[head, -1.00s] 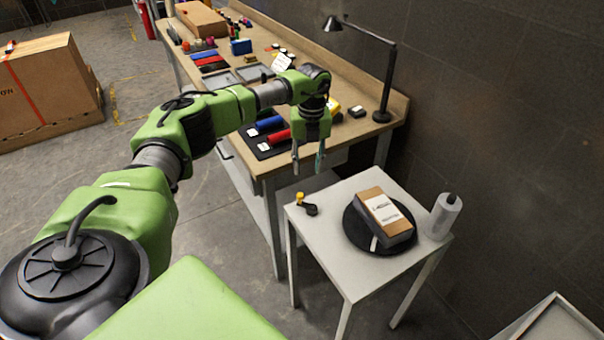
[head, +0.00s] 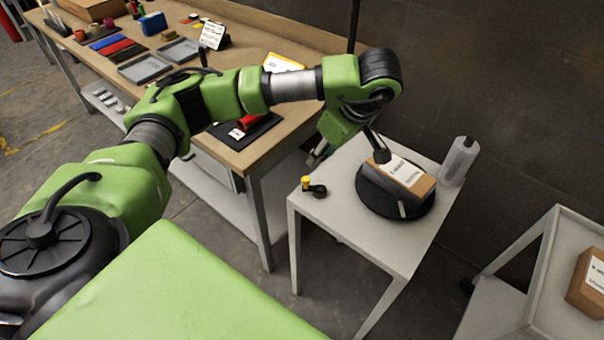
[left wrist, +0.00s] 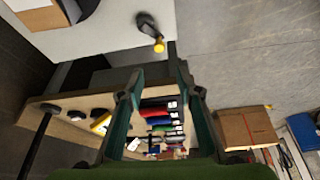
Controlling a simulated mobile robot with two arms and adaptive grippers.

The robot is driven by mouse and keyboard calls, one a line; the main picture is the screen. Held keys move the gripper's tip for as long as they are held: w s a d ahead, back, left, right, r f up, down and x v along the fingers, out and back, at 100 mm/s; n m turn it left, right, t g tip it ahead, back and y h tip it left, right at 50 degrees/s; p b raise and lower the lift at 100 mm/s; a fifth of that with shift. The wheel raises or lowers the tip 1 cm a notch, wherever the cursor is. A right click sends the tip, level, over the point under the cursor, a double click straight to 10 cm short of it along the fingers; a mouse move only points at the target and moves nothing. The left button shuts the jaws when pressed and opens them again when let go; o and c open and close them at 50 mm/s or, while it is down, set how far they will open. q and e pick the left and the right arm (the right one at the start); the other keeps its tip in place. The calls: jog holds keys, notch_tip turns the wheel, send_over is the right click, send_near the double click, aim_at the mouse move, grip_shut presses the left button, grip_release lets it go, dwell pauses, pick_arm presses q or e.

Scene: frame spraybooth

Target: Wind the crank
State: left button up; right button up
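The crank (head: 317,190) is a small black arm with an upright yellow knob (head: 305,182), on the left part of a pale side table (head: 350,235). It also shows at the top of the left wrist view (left wrist: 147,24), beyond the fingertips. A black turntable (head: 385,208) to its right on the same table carries a labelled cardboard box (head: 413,180). My left gripper (left wrist: 158,76) is open and empty, its two fingers well apart. In the head view it hangs above the table's back edge, behind the crank and apart from it. My right gripper is out of view.
A white cylinder (head: 460,161) stands at the table's right corner. Behind is a long wooden workbench (head: 245,158) with trays, coloured rolls and a lamp pole (head: 354,22). Another pale stand (head: 545,270) with a box is at the lower right. The table's front is clear.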

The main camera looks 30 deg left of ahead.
aim_at(306, 178)
pick_arm(q)
jog(key=b+x, duration=0.1)
jog(key=x, duration=1)
jog(key=shift+f, duration=0.4)
jog(key=shift+x, duration=0.8)
jog(key=shift+c, duration=0.7)
grip_shut()
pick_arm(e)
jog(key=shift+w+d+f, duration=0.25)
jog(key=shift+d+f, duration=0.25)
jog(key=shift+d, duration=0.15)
